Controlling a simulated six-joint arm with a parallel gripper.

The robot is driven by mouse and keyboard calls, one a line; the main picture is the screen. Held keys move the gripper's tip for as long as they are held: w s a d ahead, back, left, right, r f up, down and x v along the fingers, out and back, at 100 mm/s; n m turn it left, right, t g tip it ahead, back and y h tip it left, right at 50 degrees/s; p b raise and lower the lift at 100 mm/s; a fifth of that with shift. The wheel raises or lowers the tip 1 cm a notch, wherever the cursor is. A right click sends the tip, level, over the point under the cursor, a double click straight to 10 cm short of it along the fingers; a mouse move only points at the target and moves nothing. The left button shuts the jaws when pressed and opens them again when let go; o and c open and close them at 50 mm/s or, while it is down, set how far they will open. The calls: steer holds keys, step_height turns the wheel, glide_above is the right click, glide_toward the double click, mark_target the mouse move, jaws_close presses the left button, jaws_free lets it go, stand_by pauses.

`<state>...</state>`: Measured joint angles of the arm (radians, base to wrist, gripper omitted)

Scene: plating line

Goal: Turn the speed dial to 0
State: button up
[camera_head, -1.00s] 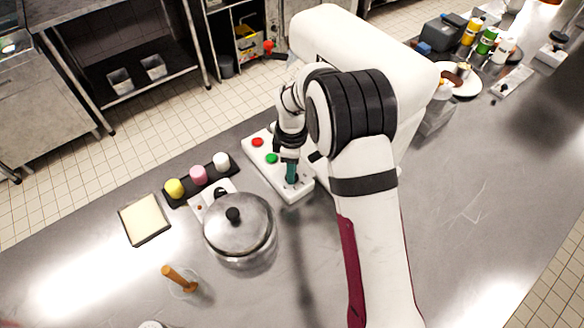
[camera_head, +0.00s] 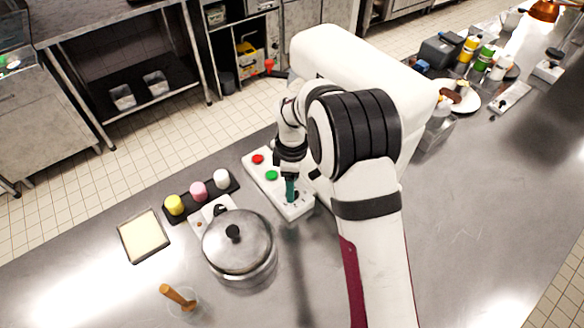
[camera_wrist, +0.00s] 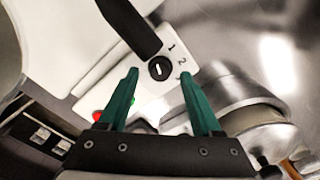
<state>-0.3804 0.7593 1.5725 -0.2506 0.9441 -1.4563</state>
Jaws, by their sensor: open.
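The speed dial (camera_wrist: 159,69) is a round black knob with a white mark, set in a white control panel (camera_wrist: 150,95). In the wrist view the numerals 1, 2 and part of a 3 show beside it; no 0 is visible. I cannot tell surely which numeral the mark points to. My gripper (camera_wrist: 160,73) is open, with one green finger on each side of the dial in the picture; I cannot tell whether they touch it. In the head view my gripper (camera_head: 291,190) points down over the near end of the panel (camera_head: 253,170) and hides the dial.
A red button (camera_head: 258,159) and a green button (camera_head: 271,175) are on the panel. A lidded steel pot (camera_head: 240,250) stands close by, left of my gripper. A black bar (camera_wrist: 130,22) crosses the wrist view near the dial. Bare counter (camera_head: 460,220) lies right of my arm.

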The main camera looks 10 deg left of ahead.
step_height(320, 180, up, 14)
steer(key=shift+r, duration=0.25)
steer(key=s+d+r+m+y, duration=0.1)
steer(key=s+d+r+m, duration=0.2)
steer(key=s+d+m, duration=0.5)
steer(key=s+d+r+m, duration=0.2)
steer(key=s+d+m, duration=0.1)
steer(key=s+m, duration=0.55)
steer(key=s+d+f+m, duration=0.1)
steer(key=s+f+m, duration=0.1)
steer(key=s, duration=0.4)
steer(key=s+d+f+m, duration=0.1)
steer(key=s+m, duration=0.4)
steer(key=s, duration=0.1)
steer(key=shift+s+d+f+y, duration=0.2)
steer(key=shift+s+f+y, duration=0.15)
steer(key=shift+f+y, duration=0.05)
